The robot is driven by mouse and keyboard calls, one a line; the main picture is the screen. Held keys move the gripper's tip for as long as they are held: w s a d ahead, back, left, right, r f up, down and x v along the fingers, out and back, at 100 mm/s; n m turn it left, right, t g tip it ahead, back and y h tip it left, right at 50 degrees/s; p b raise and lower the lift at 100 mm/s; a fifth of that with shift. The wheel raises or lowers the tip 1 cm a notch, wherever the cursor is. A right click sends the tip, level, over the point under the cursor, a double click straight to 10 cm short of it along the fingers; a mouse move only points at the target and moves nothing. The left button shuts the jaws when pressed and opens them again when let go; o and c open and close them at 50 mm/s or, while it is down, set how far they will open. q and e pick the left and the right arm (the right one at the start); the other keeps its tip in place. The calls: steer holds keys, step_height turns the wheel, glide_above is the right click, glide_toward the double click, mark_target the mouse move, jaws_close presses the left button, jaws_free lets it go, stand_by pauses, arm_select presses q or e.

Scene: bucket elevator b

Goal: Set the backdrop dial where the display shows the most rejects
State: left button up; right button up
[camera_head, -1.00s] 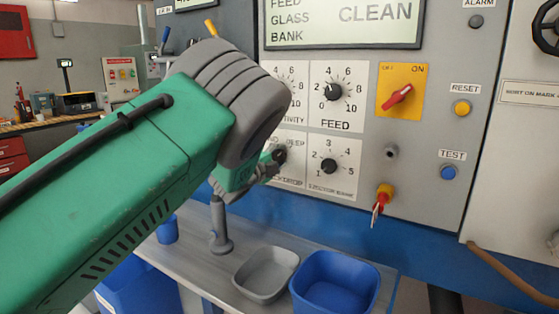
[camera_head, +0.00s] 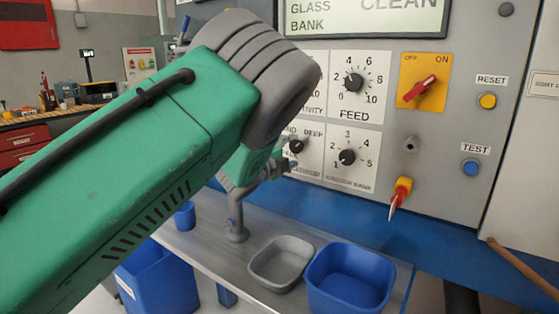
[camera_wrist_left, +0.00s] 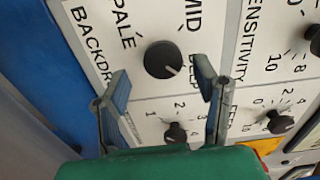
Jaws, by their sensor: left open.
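The black backdrop dial (camera_wrist_left: 163,59) has labels PALE, MID and DEEP around it in the left wrist view. Its white mark points to the lower right, toward DEEP. The dial also shows in the head view (camera_head: 296,146), just past my left gripper (camera_head: 274,169). In the left wrist view, my left gripper's fingers (camera_wrist_left: 162,82) are open and apart, with nothing between them; the dial lies just beyond the tips. The display (camera_head: 365,17) is cut off at the top; GLASS, BANK and CLEAN are readable, no reject figure shows. My right gripper is out of view.
The feed dial (camera_head: 353,82) and ejector bank dial (camera_head: 347,157) are close by. A grey tray (camera_head: 252,270) and blue bin (camera_head: 312,290) stand below.

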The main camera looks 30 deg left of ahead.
arm_select(q)
steer(key=s, duration=0.8)
steer(key=shift+s+a, duration=0.25)
steer(key=shift+s, duration=0.1)
steer(key=shift+f, duration=0.15)
